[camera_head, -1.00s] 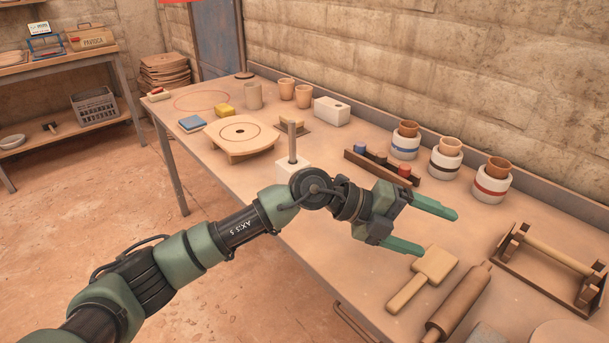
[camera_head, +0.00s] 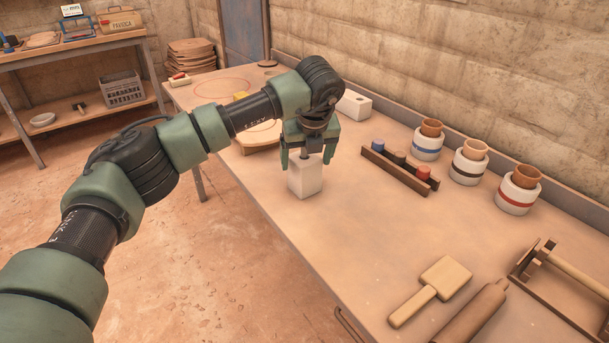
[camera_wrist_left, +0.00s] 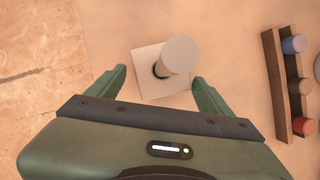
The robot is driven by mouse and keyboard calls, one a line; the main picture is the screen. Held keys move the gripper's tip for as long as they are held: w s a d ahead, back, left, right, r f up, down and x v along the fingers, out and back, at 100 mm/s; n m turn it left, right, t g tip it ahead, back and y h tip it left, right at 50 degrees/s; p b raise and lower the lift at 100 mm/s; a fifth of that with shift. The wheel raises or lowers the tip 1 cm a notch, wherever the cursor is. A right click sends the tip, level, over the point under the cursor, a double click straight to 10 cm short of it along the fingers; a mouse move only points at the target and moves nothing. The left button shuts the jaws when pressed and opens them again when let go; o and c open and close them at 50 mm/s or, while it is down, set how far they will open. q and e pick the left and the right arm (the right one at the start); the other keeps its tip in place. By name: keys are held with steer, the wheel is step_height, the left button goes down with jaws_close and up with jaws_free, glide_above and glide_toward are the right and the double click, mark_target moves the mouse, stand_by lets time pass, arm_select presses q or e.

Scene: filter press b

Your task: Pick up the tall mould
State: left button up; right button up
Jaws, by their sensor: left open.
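The tall mould (camera_head: 306,183), a pale block with a grey upright post, stands on the near left part of the table. In the left wrist view its block (camera_wrist_left: 145,62) and round post (camera_wrist_left: 180,53) show ahead of the fingers. My left gripper (camera_head: 308,162) is open and points down over the block, one finger on each side of the post. In the head view the gripper hides most of the post. In the wrist view the gripper's fingertips (camera_wrist_left: 158,74) lie on either side of the block; contact cannot be told. My right gripper is in no view.
A dark rack (camera_head: 400,170) with coloured stoppers stands to the right of the mould. Several banded jars (camera_head: 428,147) stand behind it. A low pale block (camera_head: 354,104) is farther back. A mallet (camera_head: 432,290) and rolling pin (camera_head: 470,318) lie at the front right. The table between is clear.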

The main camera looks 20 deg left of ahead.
arm_select(q)
steer(key=x, duration=0.4)
steer(key=shift+s+f, duration=0.15)
steer(key=shift+f, duration=0.05)
steer(key=shift+d+r, duration=0.1)
steer(key=shift+r, duration=0.05)
jaws_close()
